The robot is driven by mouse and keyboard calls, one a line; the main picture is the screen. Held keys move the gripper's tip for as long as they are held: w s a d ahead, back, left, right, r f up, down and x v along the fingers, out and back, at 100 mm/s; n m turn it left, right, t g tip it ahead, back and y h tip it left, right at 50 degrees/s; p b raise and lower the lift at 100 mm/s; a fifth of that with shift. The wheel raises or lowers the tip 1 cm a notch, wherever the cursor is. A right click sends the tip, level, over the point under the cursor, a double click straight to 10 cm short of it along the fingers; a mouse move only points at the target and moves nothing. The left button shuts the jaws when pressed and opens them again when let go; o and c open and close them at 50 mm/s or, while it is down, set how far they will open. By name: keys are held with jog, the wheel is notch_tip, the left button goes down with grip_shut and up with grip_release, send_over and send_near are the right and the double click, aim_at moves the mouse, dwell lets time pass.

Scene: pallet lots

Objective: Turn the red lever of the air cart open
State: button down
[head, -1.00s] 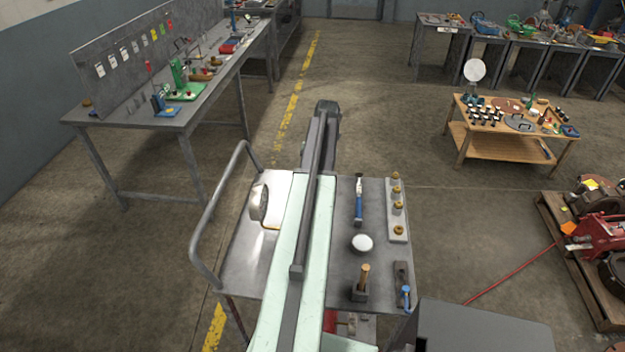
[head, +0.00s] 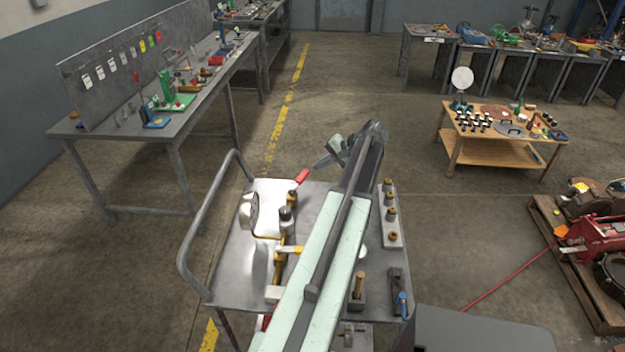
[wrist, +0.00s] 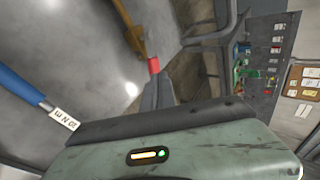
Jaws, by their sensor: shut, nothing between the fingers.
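The red lever (head: 303,176) shows as a short red bar at the far edge of the air cart (head: 225,262), beside the brass valve piping (head: 280,250). My gripper (head: 318,168) is shut and empty, pointing left with its tips close to the lever's red end. In the wrist view the red lever (wrist: 154,65) appears just beyond the tips of my gripper (wrist: 157,80), with the brass pipe (wrist: 132,38) behind it. I cannot tell whether the tips touch the lever. My arm hides part of the cart top.
A round gauge (head: 249,211) stands at the cart's left, inside the bent handrail (head: 195,232). Brass fittings (head: 390,212) line the right edge. A blue-handled tool (wrist: 22,92) lies on the cart. The floor beyond the cart is clear.

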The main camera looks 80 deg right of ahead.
aim_at(299, 182)
jog(key=s+f+m+h, duration=0.1)
jog(key=s, duration=0.7)
jog(key=b+x, duration=0.2)
jog(key=x, duration=0.1)
jog(key=b+x, duration=0.3)
jog(key=x, duration=0.1)
jog(key=b+x, duration=0.3)
jog(key=x, duration=0.1)
jog(key=shift+s+d+f, duration=0.1)
jog(key=shift+d, duration=0.3)
jog(key=w, duration=0.1)
jog(key=w+r, duration=0.1)
jog(key=shift+w+d+p, duration=0.25)
jog(key=shift+w+p, duration=0.05)
jog(key=shift+w+d, duration=0.1)
jog(key=shift+w, duration=0.45)
